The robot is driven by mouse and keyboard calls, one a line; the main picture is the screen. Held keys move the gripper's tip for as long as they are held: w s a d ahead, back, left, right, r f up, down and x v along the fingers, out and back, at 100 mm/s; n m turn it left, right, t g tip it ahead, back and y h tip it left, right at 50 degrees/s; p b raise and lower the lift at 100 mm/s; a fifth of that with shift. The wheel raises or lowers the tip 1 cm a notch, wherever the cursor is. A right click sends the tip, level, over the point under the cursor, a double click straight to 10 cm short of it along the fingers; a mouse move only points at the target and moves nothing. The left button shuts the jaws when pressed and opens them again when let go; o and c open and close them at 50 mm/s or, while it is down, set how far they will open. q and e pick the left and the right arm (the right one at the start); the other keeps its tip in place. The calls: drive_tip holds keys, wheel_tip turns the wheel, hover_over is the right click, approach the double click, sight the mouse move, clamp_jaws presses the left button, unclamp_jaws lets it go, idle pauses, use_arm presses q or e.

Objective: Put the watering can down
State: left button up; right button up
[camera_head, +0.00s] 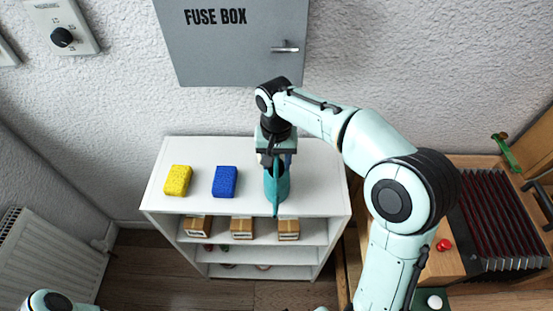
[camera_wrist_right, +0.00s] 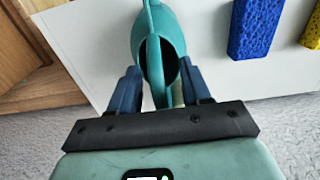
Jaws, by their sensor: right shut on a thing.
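The teal watering can (camera_head: 277,187) is at the right part of the white shelf's top, near its front edge. I cannot tell whether its base touches the surface. My right gripper (camera_head: 276,158) points down and is shut on the can from above, hiding its upper part. In the right wrist view, the can (camera_wrist_right: 151,40) shows its dark opening, and a part of it sits between the two blue fingers of the gripper (camera_wrist_right: 160,90). Part of my left arm shows at the bottom left of the head view, but its gripper is not visible.
A blue sponge (camera_head: 225,181) and a yellow sponge (camera_head: 178,180) lie left of the can on the white shelf (camera_head: 200,151). Small boxes (camera_head: 242,228) stand on the level below. A grey fuse box (camera_head: 240,50) hangs on the wall behind. The shelf top's right end is bare.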

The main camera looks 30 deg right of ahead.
drive_tip(key=o, duration=1.2)
drive_tip(key=shift+f, duration=0.1)
wheel_tip(320, 180, up, 12)
drive_tip(key=shift+r+p, duration=0.15)
drive_tip(key=shift+p, duration=1.05)
use_arm(q)
drive_tip(key=w+r, duration=0.2)
drive_tip(key=r, duration=0.1)
drive_tip(key=shift+w+r, duration=0.1)
drive_tip(key=shift+w, duration=0.1)
drive_tip(key=shift+a, duration=0.1)
use_arm(e)
drive_tip(key=shift+a, duration=0.1)
